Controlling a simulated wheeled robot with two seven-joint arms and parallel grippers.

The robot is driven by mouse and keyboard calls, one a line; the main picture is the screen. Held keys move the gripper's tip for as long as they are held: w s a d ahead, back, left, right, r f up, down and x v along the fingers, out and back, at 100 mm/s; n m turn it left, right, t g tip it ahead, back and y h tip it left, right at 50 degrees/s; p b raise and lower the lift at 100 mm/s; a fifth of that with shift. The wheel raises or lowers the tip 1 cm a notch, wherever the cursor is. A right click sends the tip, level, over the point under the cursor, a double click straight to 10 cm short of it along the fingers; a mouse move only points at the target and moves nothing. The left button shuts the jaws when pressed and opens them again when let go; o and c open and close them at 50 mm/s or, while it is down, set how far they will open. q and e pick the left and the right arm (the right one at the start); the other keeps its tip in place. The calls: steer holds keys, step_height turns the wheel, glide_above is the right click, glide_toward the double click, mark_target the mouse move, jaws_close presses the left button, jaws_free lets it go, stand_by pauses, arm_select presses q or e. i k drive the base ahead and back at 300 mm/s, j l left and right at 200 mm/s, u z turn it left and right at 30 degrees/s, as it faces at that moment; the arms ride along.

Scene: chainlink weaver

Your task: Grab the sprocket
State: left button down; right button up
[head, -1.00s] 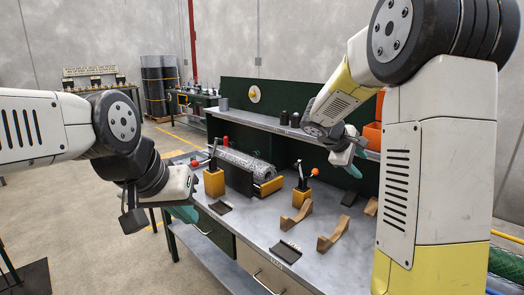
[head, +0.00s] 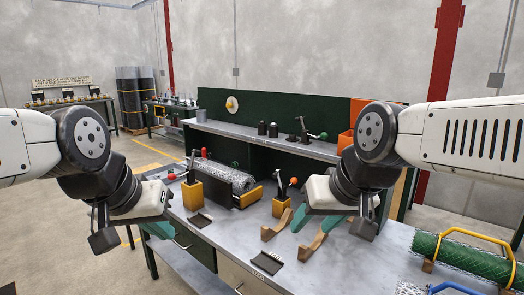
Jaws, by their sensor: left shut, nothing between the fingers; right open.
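No part is plainly marked as the sprocket. A pale disc with a yellow hub (head: 232,104) stands against the dark green back panel above the shelf; it may be the sprocket, but it is too small to tell. My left gripper (head: 178,238) is shut and empty at the bench's left front edge, well apart from the disc. My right gripper (head: 300,232) is open and empty, its teal fingers over the brown cradles (head: 275,226) at mid-bench. I cannot tell whether it touches them.
Dark cylinders and a green-knobbed lever (head: 322,136) stand on the shelf. A green mesh roll with a yellow handle (head: 460,255) lies at right. The bench front has bare patches.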

mark_target(293, 139)
steer(key=i+j+z, duration=0.1)
steer(key=i+j, duration=1.45)
steer(key=j, duration=0.2)
steer(key=i+l+z, duration=0.05)
